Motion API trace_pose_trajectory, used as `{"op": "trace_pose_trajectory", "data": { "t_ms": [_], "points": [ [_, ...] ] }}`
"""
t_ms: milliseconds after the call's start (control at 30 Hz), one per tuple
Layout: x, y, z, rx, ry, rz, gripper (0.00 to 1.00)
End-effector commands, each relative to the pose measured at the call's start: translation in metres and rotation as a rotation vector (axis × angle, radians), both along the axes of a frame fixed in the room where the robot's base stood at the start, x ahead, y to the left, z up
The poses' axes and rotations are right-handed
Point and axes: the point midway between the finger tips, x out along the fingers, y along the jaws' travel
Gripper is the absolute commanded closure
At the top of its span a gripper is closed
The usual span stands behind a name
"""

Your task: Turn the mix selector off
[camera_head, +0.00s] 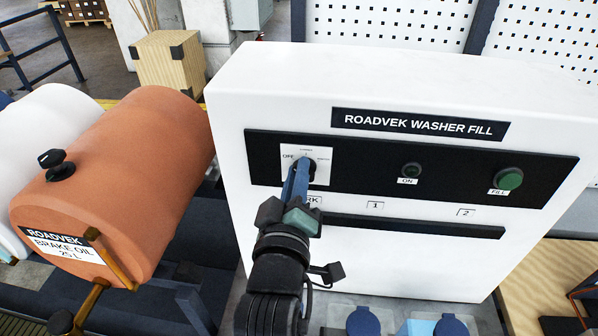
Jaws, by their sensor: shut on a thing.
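The mix selector (309,166) is a small dark knob on a white square plate (322,160), at the left of the black strip on the front of the white ROADVEK WASHER FILL cabinet (400,90). The plate reads OFF at its left, with small marks above and at the right too fine to read. My gripper (303,174) reaches up from below, and its fingers are closed on the selector. The fingers hide much of the knob, so I cannot tell which mark it points to.
An ON lamp (411,170) and a green FILL button (508,179) sit to the right on the same strip. An orange brake oil drum (130,175) lies close at the left. Blue-capped items (363,321) stand below the cabinet.

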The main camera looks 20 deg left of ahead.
Motion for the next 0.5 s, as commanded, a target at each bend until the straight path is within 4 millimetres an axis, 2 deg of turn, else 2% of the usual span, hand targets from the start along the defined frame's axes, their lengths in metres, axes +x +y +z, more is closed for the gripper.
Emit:
{"op": "trace_pose_trajectory", "data": {
  "t_ms": [200,500],
  "points": [
    [-0.0002,0.0008,-0.0018,-0.121,-0.033,0.000,1.00],
    [-0.0004,0.0012,-0.0028,-0.199,-0.056,0.000,1.00]
  ]
}}
